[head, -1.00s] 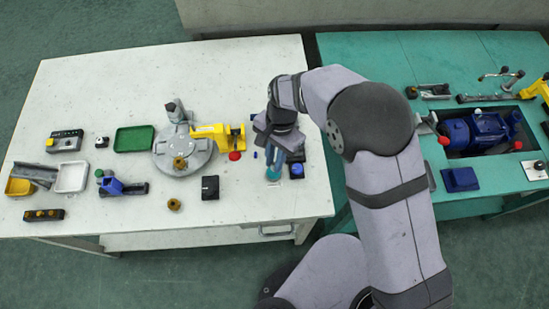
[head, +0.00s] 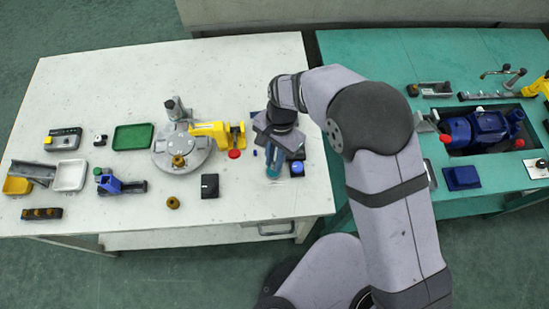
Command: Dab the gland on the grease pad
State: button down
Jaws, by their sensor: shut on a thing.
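My gripper (head: 272,174) is at the right part of the white table, pointing down close to the tabletop. It is shut on a small teal piece (head: 273,168), mostly hidden by the jaws; I cannot tell for sure that this is the gland. A flat green pad with a dark rim (head: 132,137) lies left of the round grey turntable, well away from my gripper. I cannot tell whether it is the grease pad. A brass ring (head: 173,202) lies loose in front of the turntable.
The turntable (head: 165,158) carries a brass part, and a yellow fixture (head: 212,130) stands at its right. A dark block with a blue knob (head: 297,169) is just right of my gripper. A black box (head: 210,186) is to its left. The table's back is clear.

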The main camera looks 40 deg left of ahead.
jog(key=shift+f, duration=0.6)
dwell(1.6)
jog(key=shift+r+p, duration=2.8)
jog(key=shift+r, duration=0.8)
